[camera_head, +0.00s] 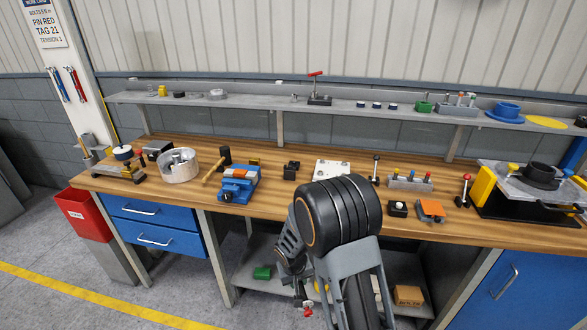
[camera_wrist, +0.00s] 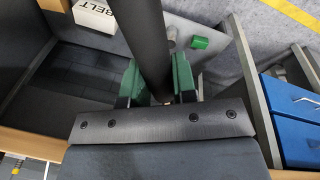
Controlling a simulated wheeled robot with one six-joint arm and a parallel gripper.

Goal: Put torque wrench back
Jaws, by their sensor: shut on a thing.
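My gripper (camera_wrist: 160,92) shows in the wrist view with its two green fingers closed on a thick dark shaft, which I take to be the torque wrench (camera_wrist: 143,40). The shaft runs up from between the fingers and leaves the top of the picture, so its ends are out of sight. Two slim tools (camera_head: 58,85), one with blue and one with red, hang on the pale post at the left.
The wooden bench (camera_head: 285,208) carries a blue vise (camera_head: 238,184), a round metal tin (camera_head: 179,165) and several fixtures. A green block (camera_head: 262,272) and a labelled box (camera_head: 408,295) lie on the lower shelf. A red bin (camera_head: 82,213) stands left. The floor at front left is clear.

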